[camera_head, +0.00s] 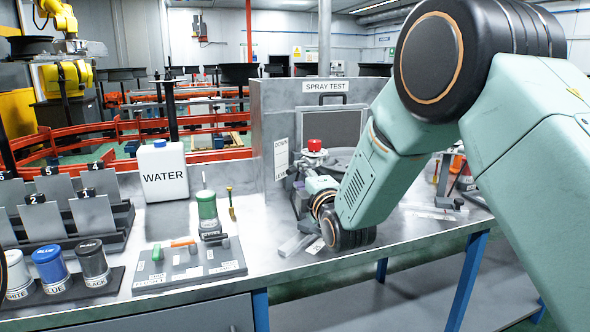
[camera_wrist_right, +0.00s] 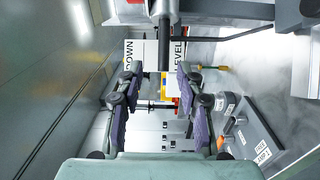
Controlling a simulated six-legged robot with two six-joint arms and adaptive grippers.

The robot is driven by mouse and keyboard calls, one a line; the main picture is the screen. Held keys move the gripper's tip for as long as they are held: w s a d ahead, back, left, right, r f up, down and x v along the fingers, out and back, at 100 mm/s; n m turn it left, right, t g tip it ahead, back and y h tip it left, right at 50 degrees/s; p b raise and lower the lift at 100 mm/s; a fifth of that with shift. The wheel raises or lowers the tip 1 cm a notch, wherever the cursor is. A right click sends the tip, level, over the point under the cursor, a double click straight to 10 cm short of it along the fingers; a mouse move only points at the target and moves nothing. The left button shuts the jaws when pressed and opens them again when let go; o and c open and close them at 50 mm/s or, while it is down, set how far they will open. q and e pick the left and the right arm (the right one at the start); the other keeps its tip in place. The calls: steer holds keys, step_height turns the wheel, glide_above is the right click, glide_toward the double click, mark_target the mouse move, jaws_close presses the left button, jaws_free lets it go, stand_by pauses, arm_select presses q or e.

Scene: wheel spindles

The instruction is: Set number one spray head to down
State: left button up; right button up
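The spray test station (camera_head: 262,120) is a grey panel with a "SPRAY TEST" sign and a dark screen. A white label (camera_head: 281,158) on its left part reads DOWN and LEVEL; both words show in the right wrist view (camera_wrist_right: 131,55). A red knob (camera_head: 315,145) stands by the panel. In the wrist view a grey rod (camera_wrist_right: 165,40) hangs between the words, with a small yellow and white part (camera_wrist_right: 168,84) below it. My right gripper (camera_wrist_right: 158,80) is open, its fingers either side of that part; contact is unclear. No spray head number is readable.
A white WATER jug (camera_head: 164,172), a green bottle (camera_head: 207,208) and a grey switch plate (camera_head: 188,264) are on the bench left of the station. Paint cans (camera_head: 92,261) and numbered plates (camera_head: 92,215) stand farther left. Bare bench top lies in front of the jug.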

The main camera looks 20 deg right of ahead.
mark_target(294, 171)
steer(key=w, duration=0.5)
steer(key=shift+w+a+f, duration=0.15)
steer(key=shift+a+f, duration=0.1)
steer(key=shift+f, duration=0.05)
steer(key=shift+w+r, duration=0.15)
steer(key=shift+r, duration=0.05)
steer(key=shift+w+d, duration=0.15)
steer(key=shift+d, duration=0.1)
steer(key=shift+w+a+f, duration=0.15)
steer(key=shift+w, duration=0.2)
steer(key=shift+s+r, duration=0.2)
steer(key=shift+s, duration=0.05)
steer(key=c, duration=0.4)
steer(key=shift+w, duration=0.1)
jaws_close()
